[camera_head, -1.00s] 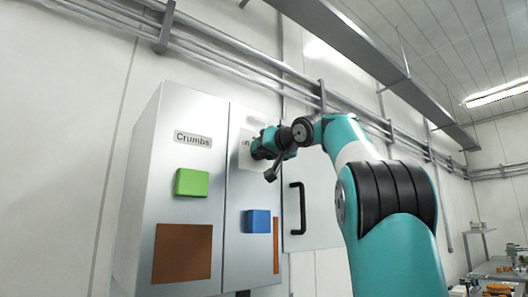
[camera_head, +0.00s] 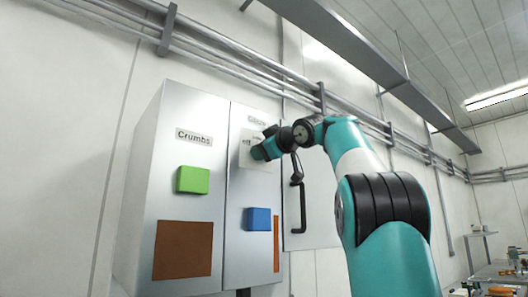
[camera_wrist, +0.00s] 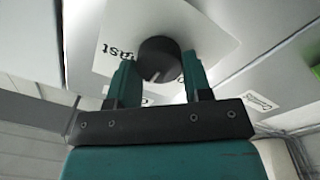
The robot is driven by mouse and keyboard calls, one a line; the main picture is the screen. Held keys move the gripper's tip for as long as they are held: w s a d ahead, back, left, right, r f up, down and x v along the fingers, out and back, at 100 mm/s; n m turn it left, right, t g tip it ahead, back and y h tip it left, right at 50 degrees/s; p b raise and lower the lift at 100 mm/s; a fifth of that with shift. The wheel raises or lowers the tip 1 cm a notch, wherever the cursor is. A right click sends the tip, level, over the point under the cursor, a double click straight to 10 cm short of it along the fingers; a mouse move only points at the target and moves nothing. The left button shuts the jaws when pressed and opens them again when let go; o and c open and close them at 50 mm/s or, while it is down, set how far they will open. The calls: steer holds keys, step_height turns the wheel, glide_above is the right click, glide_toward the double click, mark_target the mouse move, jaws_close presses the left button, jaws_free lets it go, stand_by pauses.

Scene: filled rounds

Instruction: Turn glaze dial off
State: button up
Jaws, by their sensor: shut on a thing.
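The glaze dial is a dark round knob (camera_wrist: 158,54) on a white plate (camera_wrist: 205,20) in the wrist view. A short pale pointer line shows on its near side. My gripper (camera_wrist: 160,74) has one teal finger on each side of the knob and is shut on it. Printing on the plate ends in "ast"; the rest is partly hidden by the fingers. In the head view my gripper (camera_head: 259,151) is against the plate (camera_head: 246,150) on the right cabinet panel, and it hides the knob.
The left panel has a "Crumbs" label (camera_head: 194,137), a green block (camera_head: 193,180) and a brown panel (camera_head: 183,250). Below my gripper are a blue block (camera_head: 258,219) and an orange strip (camera_head: 276,245). A black handle (camera_head: 299,208) stands out close to the right.

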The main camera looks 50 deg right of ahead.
steer(key=n, duration=0.6)
steer(key=n+y+b, duration=0.1)
steer(key=n, duration=0.4)
steer(key=shift+f+n, duration=0.2)
steer(key=shift+n, duration=0.5)
steer(key=o, duration=0.9)
